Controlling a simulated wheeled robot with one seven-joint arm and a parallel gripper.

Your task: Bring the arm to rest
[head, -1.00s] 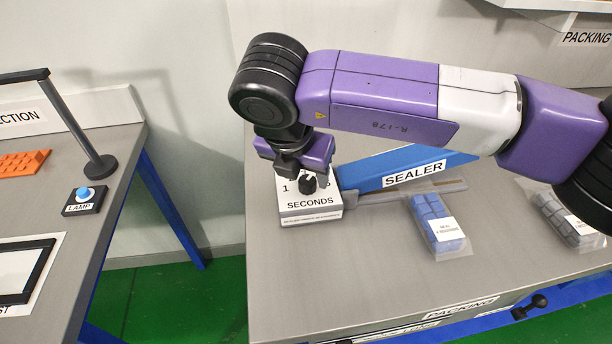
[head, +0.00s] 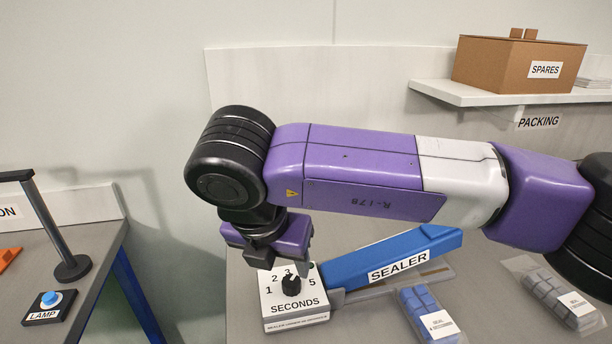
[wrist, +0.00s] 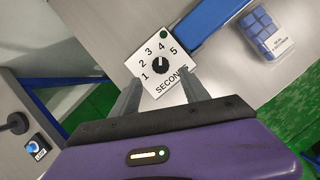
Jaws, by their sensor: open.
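My gripper (head: 285,262) hangs from my purple arm over the left part of the packing bench. In the wrist view its two fingers (wrist: 165,90) are spread apart with nothing between them. Just beyond the fingertips is the white seconds dial box (head: 296,312), numbered 1 to 5, with a black knob (head: 291,285). The wrist view shows the knob (wrist: 160,65) clear of the fingers, its mark pointing up toward 3 or 4; I cannot tell exactly. The blue sealer (head: 395,262) lies right of the dial box.
A blue pack (head: 430,315) and a grey pack (head: 555,295) lie on the bench (head: 375,325). A box of spares (head: 515,65) stands on a shelf (head: 500,98) at the back right. The lamp button (head: 50,300) is on the left bench. A gap separates the benches.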

